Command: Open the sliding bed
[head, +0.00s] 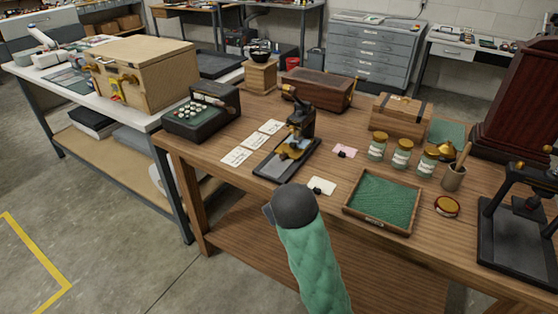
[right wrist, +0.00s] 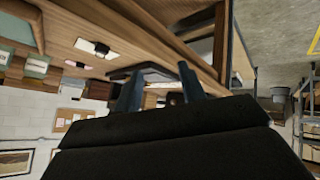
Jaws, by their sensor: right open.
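A small device with a long flat black base (head: 272,166), a brass-coloured part and a dark upright head (head: 302,121) stands near the front edge of the wooden table. I cannot tell which part is its sliding bed, or whether it is open. My right arm's dark wrist (head: 293,207) is in front of and below this base in the head view, hiding its fingers. In the right wrist view my right gripper (right wrist: 158,90) is open, fingers apart, with the base's dark end (right wrist: 150,72) beyond them. Contact is not visible. My left gripper is not in view.
White cards (head: 251,142) lie left of the device. A green-lined tray (head: 350,203), jars (head: 401,156) and a black press (head: 514,262) stand to the right. A dark box with round keys (head: 203,115) is at the left. The tabletop's front edge is close to my wrist.

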